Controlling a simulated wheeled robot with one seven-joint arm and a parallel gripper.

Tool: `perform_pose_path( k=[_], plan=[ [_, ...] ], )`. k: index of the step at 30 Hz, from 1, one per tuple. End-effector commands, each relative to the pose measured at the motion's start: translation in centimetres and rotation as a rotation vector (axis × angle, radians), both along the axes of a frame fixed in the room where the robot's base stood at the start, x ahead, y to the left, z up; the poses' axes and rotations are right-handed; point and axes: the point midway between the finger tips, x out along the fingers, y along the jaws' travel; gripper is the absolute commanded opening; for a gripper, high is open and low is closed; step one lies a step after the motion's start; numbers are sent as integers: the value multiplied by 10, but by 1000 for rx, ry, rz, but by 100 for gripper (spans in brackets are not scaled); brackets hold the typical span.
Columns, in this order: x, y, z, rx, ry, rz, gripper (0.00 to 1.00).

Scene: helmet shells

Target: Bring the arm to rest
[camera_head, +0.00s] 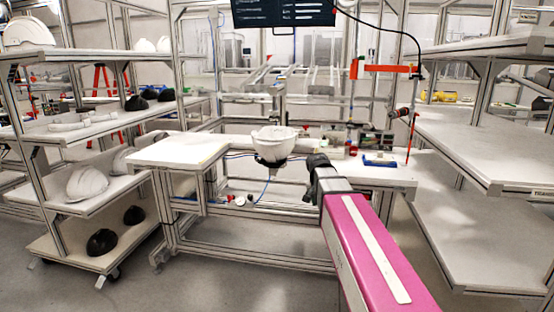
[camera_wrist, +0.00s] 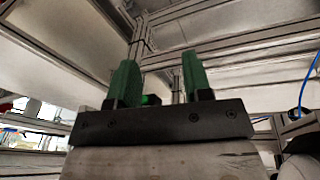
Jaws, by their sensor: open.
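My arm, with a pink and grey link, reaches forward from the bottom right of the head view toward the workbench (camera_head: 180,150). In the head view its far end is dark and my gripper's fingers cannot be made out there. In the wrist view my gripper (camera_wrist: 155,82) shows two green fingers standing apart on a black bar. Nothing is between them. A white helmet shell (camera_head: 274,140) sits upside down in a dark holder at the bench, left of my arm's far end and apart from it.
A left rack (camera_head: 90,207) holds white and black helmet shells, including a white one (camera_head: 87,184). A right rack (camera_head: 480,160) has mostly bare shelves. A blue tray (camera_head: 380,160) and a red-handled tool (camera_head: 400,112) are at the bench's right. Grey floor is clear at front left.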

Motion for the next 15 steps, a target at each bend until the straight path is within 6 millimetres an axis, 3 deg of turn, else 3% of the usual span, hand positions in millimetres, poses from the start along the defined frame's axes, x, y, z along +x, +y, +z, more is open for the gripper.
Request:
perform_pose_path(
  k=[1, 6, 15],
  plan=[
    [-14, -2, -20, 9, 17, 31, 45],
    [-46, -7, -75, 38, 59, 140, 45],
    [-111, -13, -159, 98, 115, 319, 45]
  ],
)
